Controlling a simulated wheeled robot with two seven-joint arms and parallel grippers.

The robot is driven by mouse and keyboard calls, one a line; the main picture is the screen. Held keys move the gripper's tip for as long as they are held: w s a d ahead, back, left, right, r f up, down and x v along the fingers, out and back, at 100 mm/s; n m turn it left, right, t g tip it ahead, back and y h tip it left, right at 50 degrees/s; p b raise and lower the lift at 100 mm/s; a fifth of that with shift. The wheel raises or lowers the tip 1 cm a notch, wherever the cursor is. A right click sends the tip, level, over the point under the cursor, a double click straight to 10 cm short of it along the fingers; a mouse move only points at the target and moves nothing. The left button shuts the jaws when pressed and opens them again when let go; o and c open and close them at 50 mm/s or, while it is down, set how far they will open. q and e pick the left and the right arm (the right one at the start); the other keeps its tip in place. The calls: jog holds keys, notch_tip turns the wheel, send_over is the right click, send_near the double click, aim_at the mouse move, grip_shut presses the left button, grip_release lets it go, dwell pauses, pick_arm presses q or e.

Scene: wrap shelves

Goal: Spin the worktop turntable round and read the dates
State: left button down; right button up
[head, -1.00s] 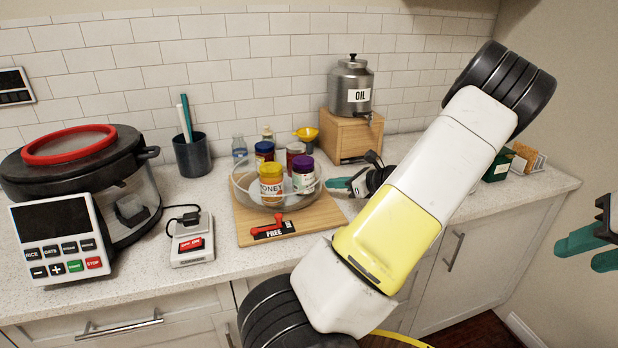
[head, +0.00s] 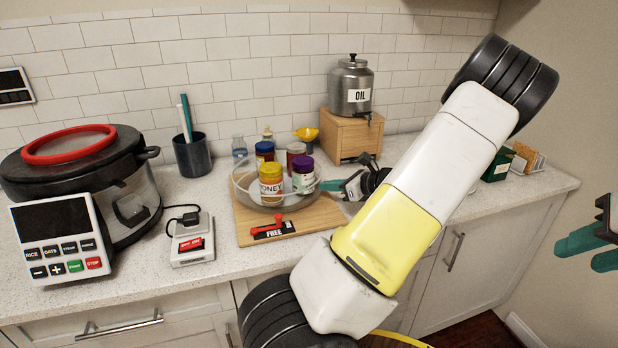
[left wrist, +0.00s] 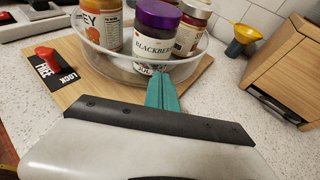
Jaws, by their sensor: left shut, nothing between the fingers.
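The turntable is a clear, low-walled round tray (head: 243,190) on a wooden board (head: 318,217); its wall also shows in the left wrist view (left wrist: 105,63). It holds a yellow-lidded honey jar (head: 271,184), a purple-lidded blackberry jar (head: 303,176), a blue-lidded jar (head: 264,152) and a red jar (head: 295,151). A red lever (head: 269,226) sits by a FREE/LOCK label (left wrist: 55,73). No dates are readable. My left gripper (head: 330,185) is shut and empty, its teal tips (left wrist: 160,90) at the tray's near-right wall; contact is unclear. My right gripper (head: 588,250) is open, empty, far right.
An oil canister (head: 351,85) stands on a wooden box (head: 345,135) behind right, with a yellow funnel (head: 306,133) beside it. A cooker (head: 140,185), a small switch box (head: 192,243) and a pen cup (head: 192,155) stand left. The counter between board and cooker is partly clear.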

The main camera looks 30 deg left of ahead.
aim_at(303, 197)
pick_arm(q)
jog(key=shift+s+d, duration=0.15)
jog(key=shift+s, duration=0.2)
jog(key=shift+s, duration=0.15)
jog(key=shift+s, duration=1.2)
jog(key=shift+s+a, duration=0.2)
jog(key=shift+s, duration=1)
jog(key=shift+s+a, duration=0.25)
jog(key=shift+s, duration=0.3)
jog(key=shift+s+a, duration=0.25)
jog(key=shift+s, duration=0.25)
jog(key=shift+s+r, duration=0.1)
